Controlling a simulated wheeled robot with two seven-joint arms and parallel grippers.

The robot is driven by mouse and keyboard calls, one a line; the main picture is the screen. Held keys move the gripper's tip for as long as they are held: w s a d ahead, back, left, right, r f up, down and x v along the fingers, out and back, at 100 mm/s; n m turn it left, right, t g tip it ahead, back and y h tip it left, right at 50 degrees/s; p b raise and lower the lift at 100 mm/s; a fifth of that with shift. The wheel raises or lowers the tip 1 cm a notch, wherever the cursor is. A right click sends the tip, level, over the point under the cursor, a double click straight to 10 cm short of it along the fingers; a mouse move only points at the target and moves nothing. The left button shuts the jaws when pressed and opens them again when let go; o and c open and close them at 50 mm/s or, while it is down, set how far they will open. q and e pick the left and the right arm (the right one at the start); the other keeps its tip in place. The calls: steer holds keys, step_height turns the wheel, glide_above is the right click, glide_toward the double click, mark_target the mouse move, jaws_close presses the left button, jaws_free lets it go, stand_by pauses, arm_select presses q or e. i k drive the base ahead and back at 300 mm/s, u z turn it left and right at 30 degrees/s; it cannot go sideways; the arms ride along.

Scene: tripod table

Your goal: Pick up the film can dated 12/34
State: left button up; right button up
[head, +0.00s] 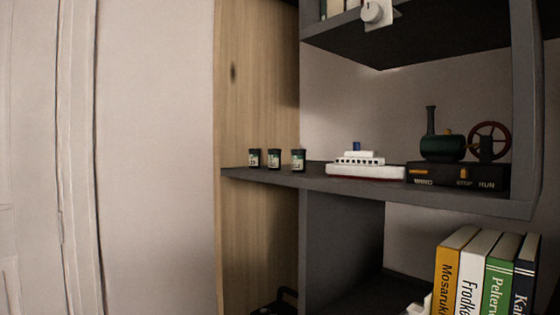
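Three small dark film cans with pale-and-green labels stand upright in a row on the left end of a grey shelf (450,198). They are the left can (254,158), the middle can (274,159) and the right can (298,160). The dates on their labels are too small to read, so I cannot tell which one is dated 12/34. Neither of my grippers shows in the head view.
A white toy ship (356,166) stands right of the cans, then a toy steam engine (450,148) on a dark base. Several books (485,275) stand on a lower shelf. An upper shelf (400,38) overhangs the right part. The space left of the wooden panel (240,90) is clear.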

mark_target(299, 156)
steer(key=u, duration=1.75)
steer(key=i, duration=1.95)
steer(key=z, duration=3.25)
